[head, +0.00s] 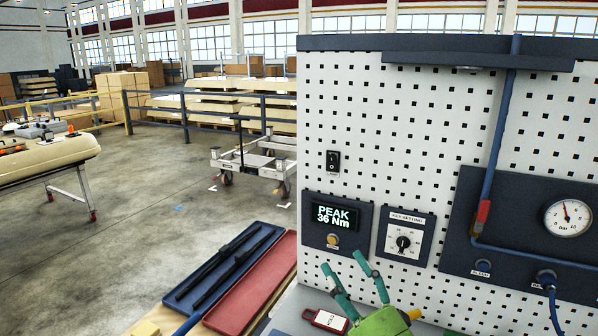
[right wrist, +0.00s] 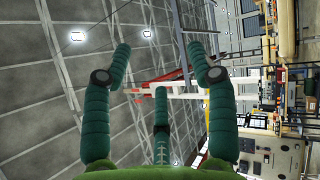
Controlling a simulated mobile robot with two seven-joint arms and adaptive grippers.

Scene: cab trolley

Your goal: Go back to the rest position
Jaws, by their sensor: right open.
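My right gripper (head: 352,276) rises from the bottom of the head view, with green fingers spread apart and nothing between them. It is in front of the lower part of the pegboard, right of the torque display. In the right wrist view my right gripper (right wrist: 160,60) shows its fingers wide apart and empty, with the ceiling and the hall behind them. My left gripper is in neither view.
A perforated panel (head: 400,120) carries a display (head: 335,215) reading "PEAK 36 Nm", a dial (head: 403,241) and a pressure gauge (head: 568,217). A blue tray (head: 225,268) and a red tray (head: 252,285) lie left of my gripper. A trolley (head: 250,160) stands on open floor behind.

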